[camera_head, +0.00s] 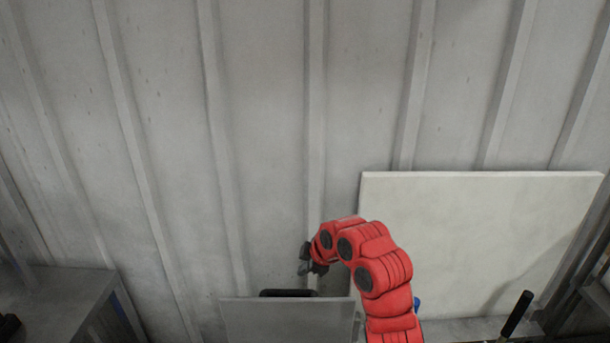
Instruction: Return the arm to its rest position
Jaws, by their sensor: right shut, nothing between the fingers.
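My right arm (375,260), with red covers, reaches up from the bottom edge of the head view and bends to the left. Its dark right gripper (305,268) is at the left end of the arm, shut and empty. It is above a grey panel (285,322) with a black handle-like piece (288,293) at its top edge; I cannot tell whether they touch. My left gripper is not in view.
A ribbed grey wall (260,130) fills the back. A large pale board (490,235) leans against it at right. A grey bench or cabinet (55,300) stands at lower left. A black-handled object (516,312) sticks up at lower right.

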